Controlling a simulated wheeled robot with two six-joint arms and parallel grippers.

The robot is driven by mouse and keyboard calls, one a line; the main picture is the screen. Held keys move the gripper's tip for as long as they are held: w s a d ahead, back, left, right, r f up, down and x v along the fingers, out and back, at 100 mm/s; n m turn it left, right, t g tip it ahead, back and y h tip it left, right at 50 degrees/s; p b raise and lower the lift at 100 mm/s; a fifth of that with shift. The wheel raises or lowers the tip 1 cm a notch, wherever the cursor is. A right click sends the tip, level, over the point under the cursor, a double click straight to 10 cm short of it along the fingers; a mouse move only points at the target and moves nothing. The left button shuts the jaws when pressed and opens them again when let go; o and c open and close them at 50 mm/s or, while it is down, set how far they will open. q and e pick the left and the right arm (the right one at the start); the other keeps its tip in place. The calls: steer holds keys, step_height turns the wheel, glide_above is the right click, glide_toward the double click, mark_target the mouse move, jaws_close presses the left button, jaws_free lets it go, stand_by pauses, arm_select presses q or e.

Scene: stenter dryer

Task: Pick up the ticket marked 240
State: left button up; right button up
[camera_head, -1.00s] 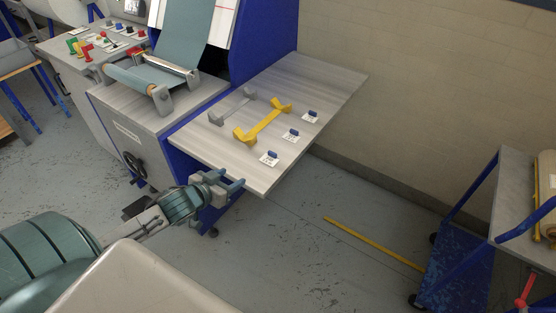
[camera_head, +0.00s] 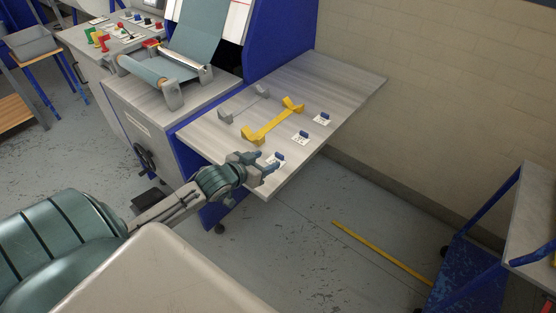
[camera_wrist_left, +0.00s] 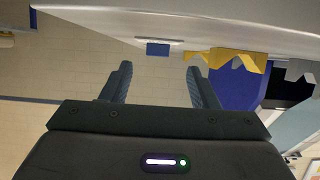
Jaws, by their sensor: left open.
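Three white tickets with blue grips lie in a row near the right edge of the grey table: a near one (camera_head: 280,158), a middle one (camera_head: 300,138) and a far one (camera_head: 322,119). Their printed numbers are too small to read, so I cannot tell which is 240. My left gripper (camera_head: 268,168) is open and empty at the table's front edge, partly covering the near ticket. In the left wrist view, a blue grip (camera_wrist_left: 158,49) shows ahead, roughly centred between the open fingers (camera_wrist_left: 160,82), apart from them. My right gripper is not in view.
A yellow bracket-like tool (camera_head: 270,124) and a similar grey one (camera_head: 242,104) lie on the table (camera_head: 348,84) left of the tickets. A blue machine frame (camera_head: 275,45) stands behind.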

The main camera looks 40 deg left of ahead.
mark_target(278, 155)
arm_select(q)
steer(key=shift+d+x, duration=0.2)
steer(key=shift+x, duration=2.65)
steer(key=c, duration=1)
